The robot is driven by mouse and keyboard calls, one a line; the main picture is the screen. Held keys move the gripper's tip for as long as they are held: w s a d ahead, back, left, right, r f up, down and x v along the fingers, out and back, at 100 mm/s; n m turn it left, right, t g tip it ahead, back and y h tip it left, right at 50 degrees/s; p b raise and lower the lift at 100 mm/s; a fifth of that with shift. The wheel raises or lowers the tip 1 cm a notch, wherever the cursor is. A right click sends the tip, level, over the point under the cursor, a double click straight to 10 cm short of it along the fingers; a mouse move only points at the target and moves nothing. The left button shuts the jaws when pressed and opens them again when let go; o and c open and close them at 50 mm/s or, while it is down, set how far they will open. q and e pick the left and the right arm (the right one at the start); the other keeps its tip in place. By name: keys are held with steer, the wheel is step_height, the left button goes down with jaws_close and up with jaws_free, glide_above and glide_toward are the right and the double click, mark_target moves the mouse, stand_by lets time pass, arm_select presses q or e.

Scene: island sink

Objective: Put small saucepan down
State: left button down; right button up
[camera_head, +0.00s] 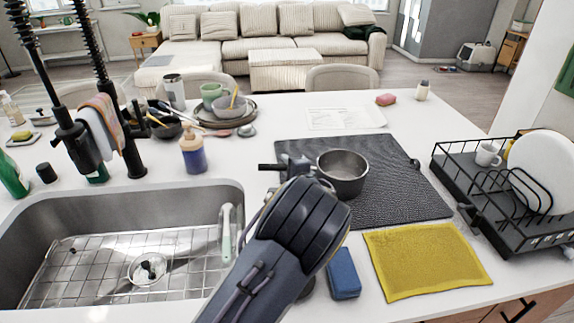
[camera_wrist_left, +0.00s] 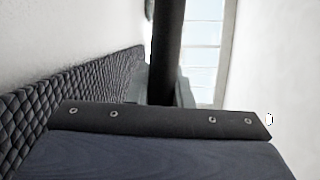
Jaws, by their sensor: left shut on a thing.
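The small saucepan (camera_head: 342,185) is grey with a dark handle and appears upright and empty. It is over the left-middle of the dark textured drying mat (camera_head: 400,180); I cannot tell whether its base touches the mat. My left gripper (camera_head: 290,175) is shut on the handle, left of the pan's bowl; its fingers are mostly hidden behind my wrist. In the left wrist view the dark handle (camera_wrist_left: 167,45) runs up from the gripper, and the mat's texture (camera_wrist_left: 70,85) lies close along the left. My right gripper is not in view.
The sink (camera_head: 228,190) is at the left, with a brush at its edge. A soap bottle (camera_head: 193,152) stands behind it. A blue sponge (camera_head: 343,272) and yellow cloth (camera_head: 428,258) lie in front of the mat. The dish rack (camera_head: 445,172) is at the right. The mat's right part is mostly clear.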

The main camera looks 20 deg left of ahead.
arm_select(q)
steer(key=c, duration=1.3)
jaws_free()
